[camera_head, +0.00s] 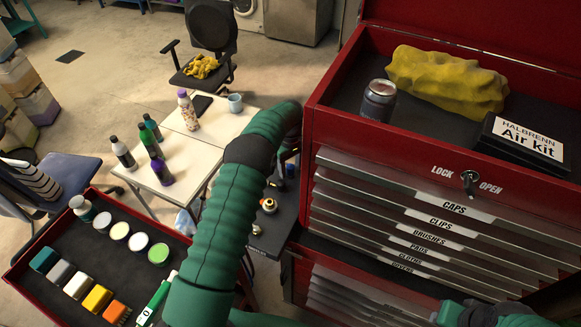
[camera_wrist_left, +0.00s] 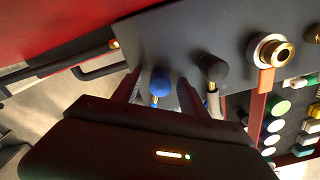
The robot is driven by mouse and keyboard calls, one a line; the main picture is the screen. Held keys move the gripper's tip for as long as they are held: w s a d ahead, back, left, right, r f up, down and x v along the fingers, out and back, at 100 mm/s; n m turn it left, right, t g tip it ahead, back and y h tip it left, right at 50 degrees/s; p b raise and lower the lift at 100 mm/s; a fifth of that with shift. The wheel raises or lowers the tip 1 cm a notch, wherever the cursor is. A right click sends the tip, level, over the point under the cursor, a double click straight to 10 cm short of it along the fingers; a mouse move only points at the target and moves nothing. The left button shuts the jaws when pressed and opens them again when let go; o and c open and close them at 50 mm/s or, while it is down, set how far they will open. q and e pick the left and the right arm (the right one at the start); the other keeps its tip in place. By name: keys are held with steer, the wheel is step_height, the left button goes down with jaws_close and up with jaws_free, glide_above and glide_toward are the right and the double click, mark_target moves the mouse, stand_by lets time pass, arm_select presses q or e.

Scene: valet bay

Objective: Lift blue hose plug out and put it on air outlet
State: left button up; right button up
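The blue hose plug (camera_wrist_left: 160,84) has a round blue head and lies between the two fingers of my left gripper (camera_wrist_left: 158,90) in the left wrist view. The fingers are apart, one on each side of it, with gaps showing. A black-headed plug (camera_wrist_left: 212,68) stands just to its right. The air outlet (camera_wrist_left: 271,53) is a brass fitting with a pale ring and an orange tag, farther right on the same grey panel. It also shows in the head view (camera_head: 269,205). My left forearm hides most of that gripper there. My right gripper (camera_head: 490,314) is cut off at the bottom edge.
A red tool chest (camera_head: 340,130) with labelled drawers stands at right, close to my left gripper. A red tray (camera_head: 35,240) of tins and coloured blocks is at left. A white table (camera_head: 215,125) holds bottles and a mug.

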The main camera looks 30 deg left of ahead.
arm_select(q)
step_height(320, 180, up, 8)
steer(key=b, duration=0.2)
steer(key=shift+w+b, duration=0.1)
steer(key=shift+b, duration=0.25)
step_height(320, 180, up, 9)
steer(key=shift+f, duration=0.15)
